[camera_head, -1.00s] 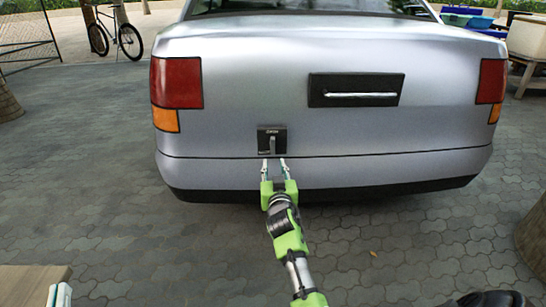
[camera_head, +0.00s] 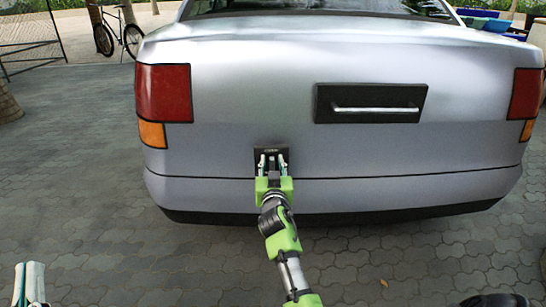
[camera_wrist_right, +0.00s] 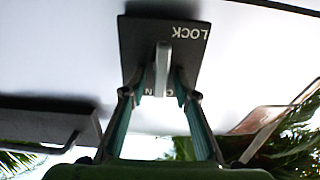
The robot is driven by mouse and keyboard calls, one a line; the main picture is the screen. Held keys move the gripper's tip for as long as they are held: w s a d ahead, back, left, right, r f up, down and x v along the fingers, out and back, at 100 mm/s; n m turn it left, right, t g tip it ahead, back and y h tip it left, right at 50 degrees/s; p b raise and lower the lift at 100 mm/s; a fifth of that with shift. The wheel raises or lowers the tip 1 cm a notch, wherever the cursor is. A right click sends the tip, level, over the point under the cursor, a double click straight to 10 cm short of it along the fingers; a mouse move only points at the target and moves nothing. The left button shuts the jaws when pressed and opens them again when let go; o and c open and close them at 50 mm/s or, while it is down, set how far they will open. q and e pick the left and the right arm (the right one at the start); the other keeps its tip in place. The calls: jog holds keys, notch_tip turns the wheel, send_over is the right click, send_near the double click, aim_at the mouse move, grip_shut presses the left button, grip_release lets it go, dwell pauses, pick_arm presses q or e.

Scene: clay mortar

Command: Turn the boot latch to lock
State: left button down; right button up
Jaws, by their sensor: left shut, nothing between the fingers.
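The boot latch is a dark plate (camera_head: 270,151) low on the silver car's rear. In the right wrist view its plate (camera_wrist_right: 140,45) carries the word LOCK at one corner and other letters, partly covered, near the lever's end. A pale grey lever (camera_wrist_right: 163,68) stands out from the plate. My right gripper (camera_head: 271,160) is at the latch, with its fingertips in front of the plate. In the wrist view this gripper (camera_wrist_right: 160,95) is open, one finger each side of the lever, with visible gaps. My left gripper (camera_head: 31,283) is shut and empty at the lower left.
The silver car's rear (camera_head: 220,90) fills the middle, with a dark recessed panel and bar handle (camera_head: 370,103) above right of the latch. A dark bumper strip (camera_head: 400,214) runs below. The paving (camera_head: 110,220) is clear. A bicycle (camera_head: 118,32) stands far back left.

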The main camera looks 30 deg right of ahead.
jog(key=shift+w, duration=0.1)
pick_arm(q)
jog(key=shift+r, duration=0.1)
pick_arm(e)
jog(key=shift+r, duration=0.1)
grip_shut()
jog(key=shift+a+n, duration=0.1)
jog(key=shift+n, duration=0.2)
pick_arm(q)
notch_tip(320, 180, down, 10)
jog(key=w+g+y+p, duration=0.2)
jog(key=g, duration=0.3)
jog(key=shift+a+f, duration=0.25)
jog(key=shift+a, duration=0.15)
pick_arm(e)
jog(key=shift+w+a+f+n, duration=0.15)
jog(key=shift+a+f+n, duration=0.15)
jog(key=shift+n, duration=2.6)
jog(key=shift+w+a+f+n, duration=0.15)
jog(key=shift+a+f+n, duration=0.15)
jog(key=shift+n, duration=2.6)
jog(key=shift+w+a+f+n, duration=0.2)
jog(key=shift+f+n, duration=0.15)
jog(key=shift+n, duration=2.55)
pick_arm(q)
jog(key=shift+w+f, duration=0.1)
